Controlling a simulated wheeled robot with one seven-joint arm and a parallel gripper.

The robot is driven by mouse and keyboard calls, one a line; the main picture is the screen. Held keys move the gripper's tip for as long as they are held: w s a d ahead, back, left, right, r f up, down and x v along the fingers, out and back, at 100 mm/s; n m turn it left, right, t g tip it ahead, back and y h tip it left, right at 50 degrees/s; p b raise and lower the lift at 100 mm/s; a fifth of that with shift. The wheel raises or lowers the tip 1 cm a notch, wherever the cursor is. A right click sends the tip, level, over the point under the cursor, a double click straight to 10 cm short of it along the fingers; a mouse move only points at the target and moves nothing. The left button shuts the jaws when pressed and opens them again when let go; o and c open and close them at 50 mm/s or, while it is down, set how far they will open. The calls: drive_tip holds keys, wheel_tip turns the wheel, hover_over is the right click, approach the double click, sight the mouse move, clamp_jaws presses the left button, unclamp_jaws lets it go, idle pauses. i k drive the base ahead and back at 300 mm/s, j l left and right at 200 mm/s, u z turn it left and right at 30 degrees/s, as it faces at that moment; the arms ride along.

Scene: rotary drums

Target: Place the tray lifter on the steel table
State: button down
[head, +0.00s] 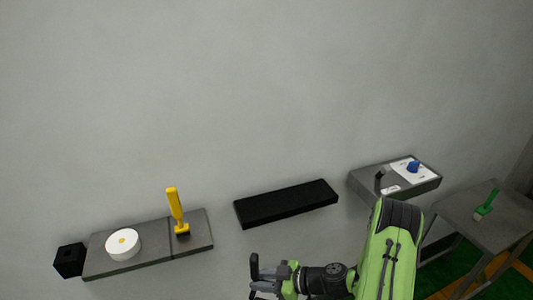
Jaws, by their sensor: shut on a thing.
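My gripper (268,275) is at the bottom centre, in front of the wall and below the black shelf. It is shut on a dark, narrow, upright thing (254,263), which I take to be the tray lifter. Its shape is hard to make out against the dark fingers, and its lower part is cut by the frame edge. The steel table (457,207) stands at the far right, well apart from my gripper. A green-handled tool (487,204) rests on its top.
A left shelf (203,236) bears a white drum (123,245) and a yellow-handled tool (175,208). A black box (69,261) is beside it. A bare black shelf (287,204) is in the middle. The right shelf (366,177) bears a white panel with a blue knob (413,166). The table's left half looks clear.

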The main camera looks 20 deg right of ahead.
sight(508, 202)
drive_tip(key=k+l+u, duration=0.1)
drive_tip(key=l, duration=0.4)
drive_tip(key=k+l+u, duration=0.1)
drive_tip(key=l, duration=0.35)
drive_tip(key=k+l+u, duration=0.15)
drive_tip(key=k+l, duration=0.15)
drive_tip(key=l, duration=0.15)
drive_tip(key=k+l+u, duration=0.1)
drive_tip(key=l, duration=0.35)
drive_tip(key=k+l+u, duration=0.1)
drive_tip(key=k+l, duration=0.2)
drive_tip(key=l, duration=0.15)
drive_tip(key=k+l+u, duration=0.1)
drive_tip(key=l, duration=0.3)
drive_tip(key=k+l+u, duration=0.1)
drive_tip(key=k+l, duration=0.35)
drive_tip(key=l, duration=0.35)
drive_tip(key=l+u, duration=0.1)
drive_tip(key=l, duration=0.3)
drive_tip(key=k+l+u, duration=0.1)
drive_tip(key=l, duration=0.35)
drive_tip(key=k+l, duration=0.2)
drive_tip(key=l, duration=0.2)
drive_tip(key=k+l+u, duration=0.1)
drive_tip(key=l, duration=0.3)
drive_tip(key=i+l, duration=0.2)
